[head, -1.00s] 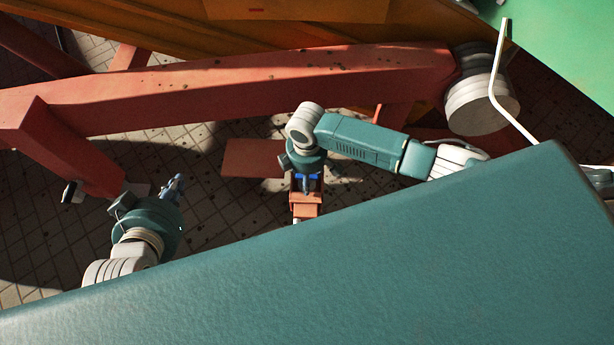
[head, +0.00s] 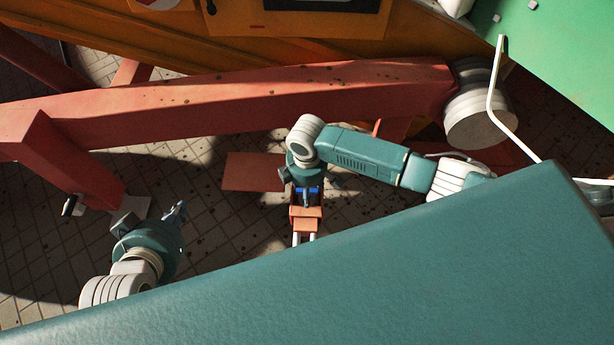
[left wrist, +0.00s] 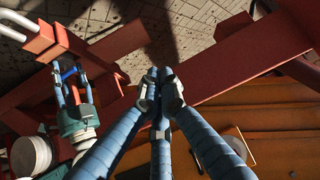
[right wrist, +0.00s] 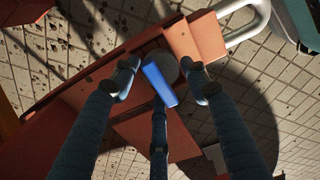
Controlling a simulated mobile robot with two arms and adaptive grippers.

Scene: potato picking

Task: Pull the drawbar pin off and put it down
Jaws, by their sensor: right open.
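The drawbar pin shows a blue handle (right wrist: 160,84) and a grey round part beside it in the right wrist view, at the red drawbar block (right wrist: 196,38). The blue also shows in the head view (head: 308,191) and small in the left wrist view (left wrist: 69,73). My right gripper (head: 309,200) is over the drawbar, its fingers spread to both sides of the blue handle; contact is not clear. My left gripper (head: 179,211) is away to the left, and its fingertips (left wrist: 162,84) are together with nothing visible between them. The pin's lower part is hidden.
A long red beam (head: 230,100) crosses behind both grippers, with an orange machine body (head: 175,50) beyond it. White rods (head: 303,239) extend from the drawbar's front. A large teal surface (head: 350,270) fills the foreground. Tiled floor (head: 210,240) lies open between the arms.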

